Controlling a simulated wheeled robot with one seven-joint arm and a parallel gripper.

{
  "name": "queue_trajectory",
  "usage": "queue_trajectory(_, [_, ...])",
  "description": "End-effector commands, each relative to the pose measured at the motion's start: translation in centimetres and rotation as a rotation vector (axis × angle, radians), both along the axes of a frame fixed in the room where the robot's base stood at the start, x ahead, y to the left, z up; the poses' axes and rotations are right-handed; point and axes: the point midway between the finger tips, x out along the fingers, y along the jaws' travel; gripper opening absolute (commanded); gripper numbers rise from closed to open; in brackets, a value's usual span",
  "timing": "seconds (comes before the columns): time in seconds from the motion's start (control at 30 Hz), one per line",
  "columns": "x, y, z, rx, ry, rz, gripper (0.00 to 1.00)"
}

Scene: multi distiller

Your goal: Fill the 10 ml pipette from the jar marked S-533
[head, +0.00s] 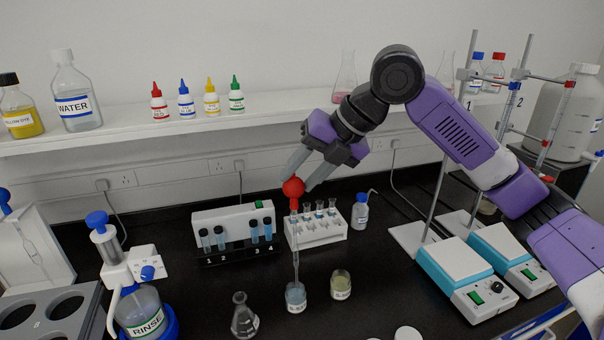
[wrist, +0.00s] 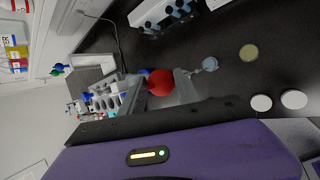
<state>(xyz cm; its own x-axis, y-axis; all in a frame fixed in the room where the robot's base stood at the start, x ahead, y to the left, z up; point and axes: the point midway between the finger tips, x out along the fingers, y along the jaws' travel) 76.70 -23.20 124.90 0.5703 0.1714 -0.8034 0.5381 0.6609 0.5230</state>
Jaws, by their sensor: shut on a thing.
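My gripper (head: 299,180) is shut on the red bulb (head: 293,188) of a pipette, with a finger on each side. The wrist view also shows the red bulb (wrist: 160,82) between the fingers. The clear pipette stem (head: 296,255) hangs roughly upright and its lower end appears to be at or in the mouth of a small jar of blue liquid (head: 296,298). I cannot tell how deep the tip is. A jar of yellowish liquid (head: 341,284) stands to its right. The labels on both jars are too small to read, so I cannot tell which is S-533.
A white vial rack (head: 318,238) and a black tube rack (head: 238,256) stand close behind. A conical flask (head: 244,318) and a RINSE bottle (head: 143,312) are at the left. Hotplates (head: 462,275) with stands are at the right. Bare bench lies right of the yellowish jar.

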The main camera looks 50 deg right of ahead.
Motion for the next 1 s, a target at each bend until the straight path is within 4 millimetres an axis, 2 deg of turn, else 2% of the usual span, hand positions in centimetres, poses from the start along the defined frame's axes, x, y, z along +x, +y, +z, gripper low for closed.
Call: queue_trajectory(1.0, [0.0, 0.0, -4.8, 0.0, -0.002, 0.001, 0.0])
